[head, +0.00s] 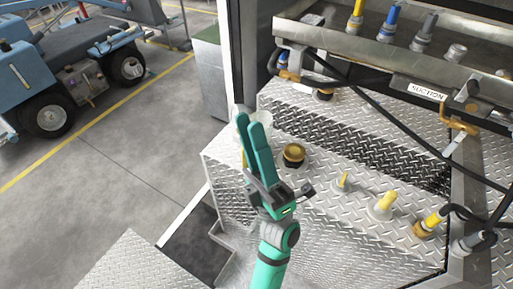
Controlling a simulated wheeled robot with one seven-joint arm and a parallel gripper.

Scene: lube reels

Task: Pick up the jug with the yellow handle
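My gripper (250,122) is teal and reaches over the left edge of the diamond-plate deck. Its two fingers lie close together in this view, so I cannot tell whether they are open or shut. A pale, whitish thing (241,117) shows behind the fingertips, mostly hidden; I cannot tell what it is or whether the fingers touch it. A small whitish container with a yellow top (383,204) stands on the deck to the right, clear of my gripper. A smaller yellow-topped piece (342,181) stands left of it. No jug handle is clear.
The diamond-plate deck (320,215) has a brass cap (293,154) just right of my gripper. Hoses and a yellow-collared fitting (430,222) crowd the right side. A metal shelf (370,50) with coloured nozzles overhangs the back. Open concrete floor (120,190) lies left.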

